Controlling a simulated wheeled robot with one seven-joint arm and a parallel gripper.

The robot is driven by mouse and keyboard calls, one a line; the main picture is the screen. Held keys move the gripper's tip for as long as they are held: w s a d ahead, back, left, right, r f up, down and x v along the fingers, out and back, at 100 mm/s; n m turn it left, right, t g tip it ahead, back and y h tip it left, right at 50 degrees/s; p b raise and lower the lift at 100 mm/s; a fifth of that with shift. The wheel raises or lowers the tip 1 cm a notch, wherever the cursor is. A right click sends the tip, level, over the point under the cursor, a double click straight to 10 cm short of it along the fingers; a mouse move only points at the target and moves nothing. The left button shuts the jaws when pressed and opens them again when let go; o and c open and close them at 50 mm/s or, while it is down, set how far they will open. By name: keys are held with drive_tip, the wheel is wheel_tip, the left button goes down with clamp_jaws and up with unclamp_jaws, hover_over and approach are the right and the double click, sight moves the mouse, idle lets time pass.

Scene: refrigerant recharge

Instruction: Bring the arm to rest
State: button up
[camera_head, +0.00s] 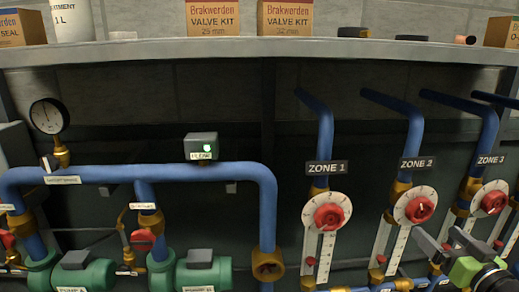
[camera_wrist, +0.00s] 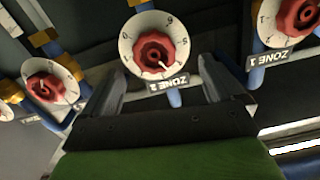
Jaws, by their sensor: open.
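My gripper (camera_head: 437,238) is at the lower right in the head view, below the ZONE 2 dial (camera_head: 415,207). In the wrist view its two fingers (camera_wrist: 160,78) stand wide apart with nothing between them. The ZONE 2 dial, white with a red knob (camera_wrist: 155,54), is beyond the fingertips and appears upside down. The fingers look clear of the knob, though the exact gap is hard to judge. Most of my arm is outside the head view.
The ZONE 1 dial (camera_head: 327,211) and ZONE 3 dial (camera_head: 490,201) flank ZONE 2 on blue pipes. A shelf (camera_head: 220,48) with boxes runs above. Left are a pressure gauge (camera_head: 48,116), green pumps (camera_head: 205,272) and a grey box with a lit green lamp (camera_head: 201,146).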

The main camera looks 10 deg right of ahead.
drive_tip(key=w+a+f+n+g+y, duration=0.2)
drive_tip(key=a+f+g, duration=0.15)
drive_tip(key=a, duration=0.85)
drive_tip(key=w+a+f+n+g+y, duration=0.2)
drive_tip(key=a+g, duration=0.3)
drive_tip(key=a, duration=0.6)
drive_tip(key=s+a+m+g+h, duration=0.1)
drive_tip(key=s+a, duration=0.3)
drive_tip(key=s, duration=0.5)
drive_tip(key=s+a+g+h, duration=0.1)
drive_tip(key=s+a, duration=0.3)
drive_tip(key=s, duration=0.5)
drive_tip(key=shift+f+m+g, duration=0.15)
drive_tip(key=shift+m+g, duration=0.25)
drive_tip(key=shift+g, duration=0.35)
drive_tip(key=shift+a, duration=0.1)
